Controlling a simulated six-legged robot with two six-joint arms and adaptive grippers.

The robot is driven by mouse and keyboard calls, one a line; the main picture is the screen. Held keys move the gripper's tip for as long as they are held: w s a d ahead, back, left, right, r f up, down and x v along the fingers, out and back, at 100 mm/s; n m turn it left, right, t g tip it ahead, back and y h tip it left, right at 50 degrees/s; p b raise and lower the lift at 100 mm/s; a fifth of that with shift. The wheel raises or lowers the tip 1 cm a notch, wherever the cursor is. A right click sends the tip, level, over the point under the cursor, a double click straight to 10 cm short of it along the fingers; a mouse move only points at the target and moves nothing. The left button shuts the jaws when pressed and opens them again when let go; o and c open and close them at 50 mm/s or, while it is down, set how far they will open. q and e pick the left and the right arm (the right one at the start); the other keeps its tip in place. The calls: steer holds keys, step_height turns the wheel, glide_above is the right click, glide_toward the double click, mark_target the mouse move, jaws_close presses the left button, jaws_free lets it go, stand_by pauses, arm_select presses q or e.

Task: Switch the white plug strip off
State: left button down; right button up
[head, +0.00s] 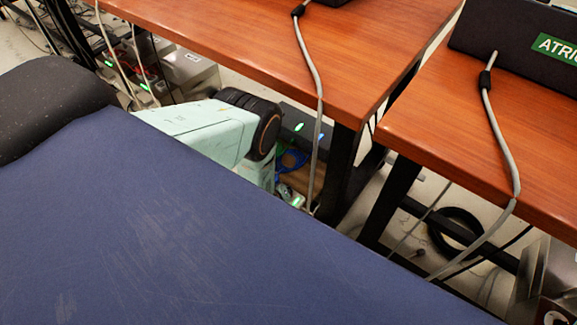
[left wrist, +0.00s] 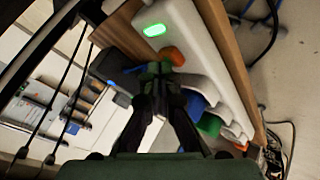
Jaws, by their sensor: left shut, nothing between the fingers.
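The white plug strip (left wrist: 188,32) runs along a wooden board in the left wrist view. Its switch (left wrist: 155,30) glows green near the strip's upper end. An orange piece (left wrist: 173,56), a blue one and a green one sit along the strip. My left gripper (left wrist: 160,72) is shut and empty, its dark fingertips just below the switch in the picture; whether they touch the strip I cannot tell. In the head view a small part of the strip with a green light (head: 297,201) shows under the desk. My left arm hides the left fingers there. My right gripper is not in view.
Orange-brown desks (head: 220,35) stand above, with black legs (head: 338,175) and hanging grey cables (head: 318,100). A dark box (head: 305,124) with green and blue lights is under the desk. A black cable coil (head: 455,232) lies on the floor at the right.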

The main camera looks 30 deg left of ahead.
arm_select(q)
steer(key=shift+f, duration=0.15)
steer(key=shift+r+p, duration=0.55)
steer(key=shift+r, duration=0.15)
step_height(320, 180, up, 6)
steer(key=p, duration=0.5)
stand_by(0.5)
